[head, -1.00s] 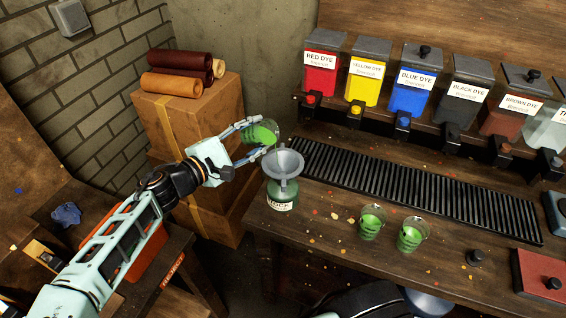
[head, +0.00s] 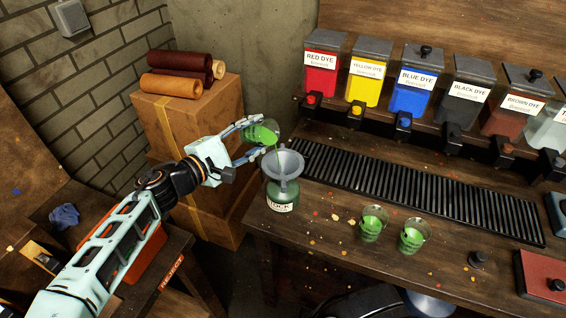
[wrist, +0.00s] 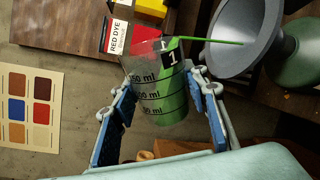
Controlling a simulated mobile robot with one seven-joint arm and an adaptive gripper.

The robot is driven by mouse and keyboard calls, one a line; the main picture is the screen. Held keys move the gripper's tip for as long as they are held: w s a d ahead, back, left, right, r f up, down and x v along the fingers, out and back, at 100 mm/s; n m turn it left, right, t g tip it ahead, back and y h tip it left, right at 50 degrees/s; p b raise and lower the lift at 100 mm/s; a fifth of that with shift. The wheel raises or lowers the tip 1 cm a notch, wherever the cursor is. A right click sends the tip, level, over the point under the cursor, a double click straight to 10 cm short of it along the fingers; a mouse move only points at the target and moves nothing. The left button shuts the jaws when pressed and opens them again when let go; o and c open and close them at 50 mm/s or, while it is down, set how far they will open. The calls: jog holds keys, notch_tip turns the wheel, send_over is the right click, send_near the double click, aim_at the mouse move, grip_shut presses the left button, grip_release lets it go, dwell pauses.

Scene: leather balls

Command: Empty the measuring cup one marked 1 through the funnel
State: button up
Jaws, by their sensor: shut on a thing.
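My gripper (head: 254,143) is shut on the measuring cup marked 1 (wrist: 158,88), which holds green liquid. The cup also shows in the head view (head: 260,132), tilted toward the funnel. A thin green stream runs from its lip into the grey funnel (head: 285,165), clearly seen in the wrist view (wrist: 240,38). The funnel stands in the neck of a green jar (head: 282,195) with a white label, at the left end of the bench. Two other cups of green liquid stand on the bench, one on the left (head: 372,222) and one on the right (head: 413,235).
A slatted black grate (head: 420,192) runs behind the cups. Dye bins, such as the red one (head: 321,72), line the back shelf. A cardboard box (head: 205,120) with leather rolls (head: 185,68) stands behind my gripper. A small black knob (head: 477,260) is at the right.

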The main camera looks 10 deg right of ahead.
jog(key=shift+r, duration=0.1)
dwell(0.3)
jog(key=shift+d+f+m+b, duration=0.1)
jog(key=shift+f+m+b, duration=0.25)
jog(key=shift+m+b, duration=0.9)
dwell(1.1)
jog(key=shift+s+d+r+m+b, duration=0.35)
jog(key=shift+s+d+r+m, duration=0.1)
jog(key=shift+s, duration=0.2)
dwell(1.7)
jog(key=shift+s+d+r+m+t+y, duration=0.15)
jog(key=shift+r+m+t+y, duration=0.15)
jog(key=shift+m, duration=0.5)
dwell(1.3)
jog(key=shift+f+b, duration=0.15)
jog(key=shift+b, duration=0.15)
dwell(0.3)
